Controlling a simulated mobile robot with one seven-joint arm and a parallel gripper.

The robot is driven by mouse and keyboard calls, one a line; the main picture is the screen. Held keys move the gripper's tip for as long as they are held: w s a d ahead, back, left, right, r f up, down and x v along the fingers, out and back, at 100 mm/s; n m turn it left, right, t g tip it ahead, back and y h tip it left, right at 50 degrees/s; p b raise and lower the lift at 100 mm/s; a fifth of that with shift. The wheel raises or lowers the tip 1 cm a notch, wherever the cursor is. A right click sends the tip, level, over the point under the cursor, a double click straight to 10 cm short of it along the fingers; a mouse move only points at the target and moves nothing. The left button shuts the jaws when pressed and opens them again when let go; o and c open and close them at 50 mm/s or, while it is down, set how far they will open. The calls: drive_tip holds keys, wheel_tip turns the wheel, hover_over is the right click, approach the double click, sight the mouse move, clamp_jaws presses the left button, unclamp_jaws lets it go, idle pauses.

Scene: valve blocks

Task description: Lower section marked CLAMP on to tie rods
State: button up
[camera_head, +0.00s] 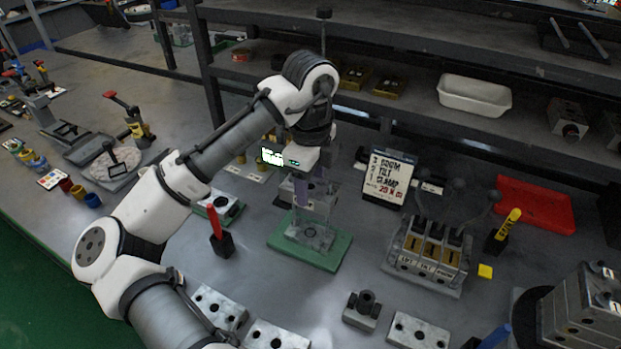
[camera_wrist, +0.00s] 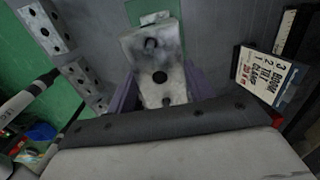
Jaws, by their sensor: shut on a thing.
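My gripper (camera_head: 313,203) has purple fingers and points down over the green base plate (camera_head: 283,251). It is shut on a grey metal valve section (camera_wrist: 155,62), which shows between the fingers in the wrist view. In the head view the fingers partly hide the section, and no CLAMP mark can be read on it. A grey end block (camera_head: 310,236) sits on the green plate under the gripper. The tie rods cannot be made out clearly, nor whether the section is around them or touches the block.
An order sign (camera_head: 387,180) listing boom, tilt and clamp stands to the right. A lever valve assembly (camera_head: 430,250) is right of the plate. A red pen in a black holder (camera_head: 222,243) stands left. Loose grey blocks (camera_head: 277,335) lie in front. A shelf runs behind.

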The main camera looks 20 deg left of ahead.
sight(311, 198)
drive_tip(key=shift+f+b, duration=1.15)
drive_tip(key=shift+f, duration=1.1)
drive_tip(key=o, duration=1.4)
drive_tip(key=shift+r, duration=0.1)
wheel_tip(311, 198, up, 14)
